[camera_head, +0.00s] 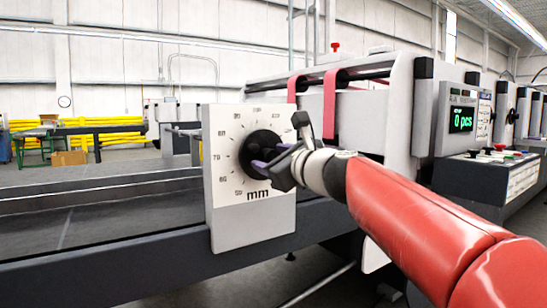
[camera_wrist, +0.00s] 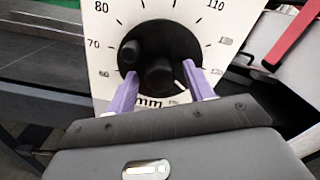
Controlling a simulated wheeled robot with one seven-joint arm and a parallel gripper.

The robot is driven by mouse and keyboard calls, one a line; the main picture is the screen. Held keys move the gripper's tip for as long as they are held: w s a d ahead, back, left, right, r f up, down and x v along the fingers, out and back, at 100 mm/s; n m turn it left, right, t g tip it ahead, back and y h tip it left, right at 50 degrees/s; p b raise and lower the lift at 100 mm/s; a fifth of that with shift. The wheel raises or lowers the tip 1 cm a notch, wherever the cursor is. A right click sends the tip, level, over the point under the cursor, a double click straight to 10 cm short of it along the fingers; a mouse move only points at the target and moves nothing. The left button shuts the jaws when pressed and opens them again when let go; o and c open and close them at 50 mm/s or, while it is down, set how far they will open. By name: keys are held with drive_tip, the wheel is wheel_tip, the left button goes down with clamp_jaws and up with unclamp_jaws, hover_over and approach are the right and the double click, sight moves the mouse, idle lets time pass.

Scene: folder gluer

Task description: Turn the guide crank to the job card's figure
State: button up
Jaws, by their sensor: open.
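The guide crank (camera_wrist: 170,42) is a black round disc on a white dial plate (camera_head: 228,200) marked in mm. It carries a dark knob (camera_wrist: 130,54) at its left and another dark round part (camera_wrist: 159,73) at its lower middle. A short white mark (camera_wrist: 179,76) shows at its lower right. My gripper (camera_wrist: 160,92) is open, its purple fingers apart at the lower left and lower right of the disc, with nothing between the tips that I can see held. In the head view my gripper (camera_head: 265,162) hides the disc's right side. I cannot make out a job card figure.
The dial plate stands at the front rail (camera_head: 130,262) of the machine. A control box with a green display (camera_head: 462,120) reading 0 pcs is at the right, above a button panel (camera_head: 505,172). Red belts (camera_head: 330,105) run behind the dial. Yellow barriers (camera_head: 105,130) stand far left.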

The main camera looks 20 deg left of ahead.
drive_tip(key=c, duration=1)
drive_tip(key=shift+o, duration=0.2)
